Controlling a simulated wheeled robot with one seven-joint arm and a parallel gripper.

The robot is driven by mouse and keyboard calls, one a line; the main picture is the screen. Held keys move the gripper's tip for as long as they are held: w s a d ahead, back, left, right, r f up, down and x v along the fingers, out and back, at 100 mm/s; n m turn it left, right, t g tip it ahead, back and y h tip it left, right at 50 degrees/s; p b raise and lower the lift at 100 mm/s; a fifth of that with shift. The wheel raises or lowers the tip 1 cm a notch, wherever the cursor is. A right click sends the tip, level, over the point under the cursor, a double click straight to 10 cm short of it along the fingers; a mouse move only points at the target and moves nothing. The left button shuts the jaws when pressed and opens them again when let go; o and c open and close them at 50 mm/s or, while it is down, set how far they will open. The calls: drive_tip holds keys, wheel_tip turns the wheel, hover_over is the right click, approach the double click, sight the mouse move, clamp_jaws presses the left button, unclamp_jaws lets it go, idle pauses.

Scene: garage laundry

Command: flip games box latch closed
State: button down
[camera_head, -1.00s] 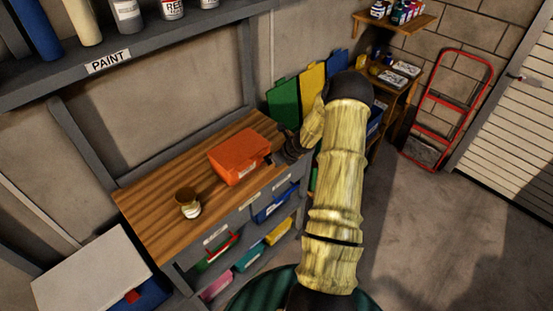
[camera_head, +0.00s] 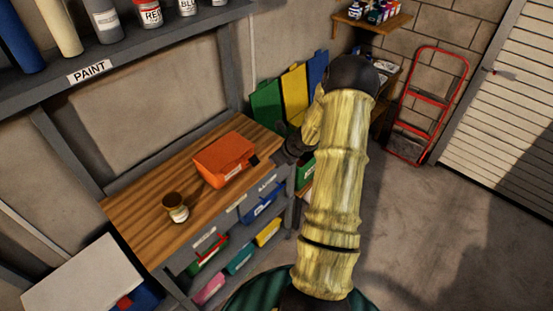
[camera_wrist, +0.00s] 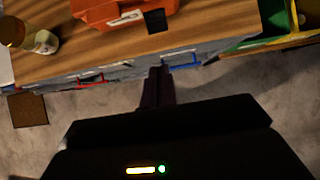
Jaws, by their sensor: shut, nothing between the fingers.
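The orange games box (camera_head: 224,160) sits on the wooden workbench near its right end. It also shows at the top of the wrist view (camera_wrist: 110,8), with a pale label on its front and a dark latch-like piece (camera_wrist: 156,20) at its right front corner. The same dark piece shows in the head view (camera_head: 254,160); whether it is open or closed I cannot tell. My gripper (camera_wrist: 158,72) is shut and empty, in front of the bench edge and below the box, apart from it.
A small jar (camera_head: 176,212) stands left of the box on the bench (camera_head: 150,215). Coloured bins (camera_head: 240,259) sit on shelves below. A paint shelf (camera_head: 150,45) hangs above. A red hand truck (camera_head: 428,105) leans at the back wall. The floor at right is clear.

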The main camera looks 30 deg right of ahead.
drive_tip(key=s+a+r+n+g+b, duration=0.1)
drive_tip(key=s+a+r+n, duration=0.15)
drive_tip(key=a+n, duration=0.5)
drive_tip(key=s+a+r+n+g+b, duration=0.2)
drive_tip(key=a+r+n, duration=0.2)
drive_tip(key=a+n, duration=0.35)
drive_tip(key=s+a+r+n+h+b, duration=0.1)
drive_tip(key=s+a+r+n, duration=0.1)
drive_tip(key=s+a+n, duration=0.3)
drive_tip(key=s+a+r+n+g+b, duration=0.1)
drive_tip(key=s+a+r+n, duration=0.2)
drive_tip(key=s+n, duration=0.7)
drive_tip(key=a+n, duration=0.2)
drive_tip(key=n, duration=0.1)
drive_tip(key=shift+a+r+h, duration=0.2)
drive_tip(key=shift+a+h, duration=0.05)
drive_tip(key=shift+h, duration=0.15)
drive_tip(key=shift+s+a, duration=0.2)
drive_tip(key=shift+a, duration=0.15)
